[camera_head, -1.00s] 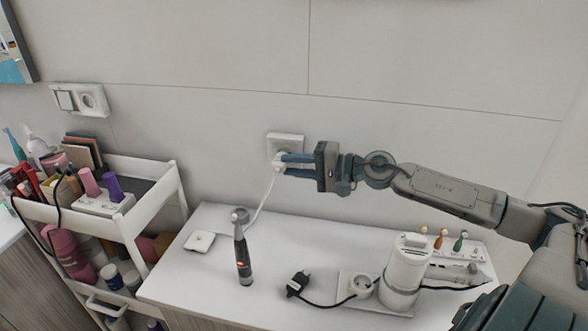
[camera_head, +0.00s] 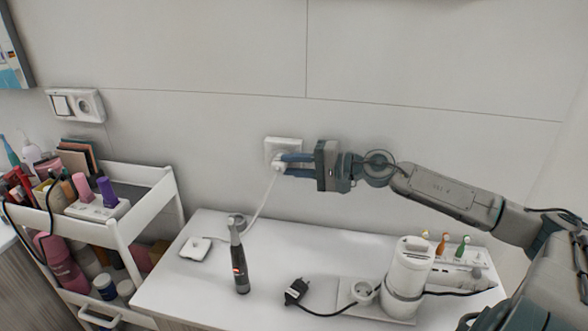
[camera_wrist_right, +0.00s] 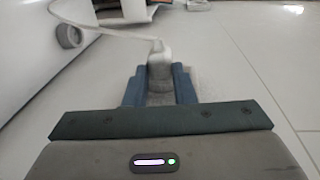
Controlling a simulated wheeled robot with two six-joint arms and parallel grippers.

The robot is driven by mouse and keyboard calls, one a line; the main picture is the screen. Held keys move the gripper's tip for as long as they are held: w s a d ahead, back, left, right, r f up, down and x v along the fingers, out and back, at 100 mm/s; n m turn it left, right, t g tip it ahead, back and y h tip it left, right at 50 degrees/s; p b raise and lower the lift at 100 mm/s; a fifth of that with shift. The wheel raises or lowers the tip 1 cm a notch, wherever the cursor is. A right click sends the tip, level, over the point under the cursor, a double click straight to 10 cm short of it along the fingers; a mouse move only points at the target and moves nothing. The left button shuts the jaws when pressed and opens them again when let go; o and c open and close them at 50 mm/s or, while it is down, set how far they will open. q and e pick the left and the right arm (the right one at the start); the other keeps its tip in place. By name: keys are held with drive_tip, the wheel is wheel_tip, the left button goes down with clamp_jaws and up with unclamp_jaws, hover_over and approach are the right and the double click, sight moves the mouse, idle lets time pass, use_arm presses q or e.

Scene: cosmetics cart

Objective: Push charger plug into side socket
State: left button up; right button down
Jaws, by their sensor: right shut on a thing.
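The white charger plug (camera_head: 278,163) is in my right gripper (camera_head: 283,164), between its blue-grey fingers. The fingers point left at the white wall socket (camera_head: 284,141) above the table. The plug is at the socket's lower front, but the fingers hide how deep it sits. A white cable (camera_head: 263,203) hangs from it to the table. In the right wrist view the plug (camera_wrist_right: 158,57) is between the fingers, with its cable running left. My left gripper is not in view.
The white table (camera_head: 210,265) holds an upright electric toothbrush (camera_head: 238,258), a black plug (camera_head: 296,291) and a white cylindrical device (camera_head: 408,270). A cart (camera_head: 150,210) with cosmetics stands left. A switch-and-socket plate (camera_head: 76,104) is on the wall above it.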

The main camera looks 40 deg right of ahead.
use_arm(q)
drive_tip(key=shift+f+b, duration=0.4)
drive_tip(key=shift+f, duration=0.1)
use_arm(e)
drive_tip(key=shift+w+d, duration=0.2)
drive_tip(key=shift+d, duration=0.05)
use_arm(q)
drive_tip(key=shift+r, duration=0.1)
use_arm(e)
drive_tip(key=c, duration=1.1)
unclamp_jaws()
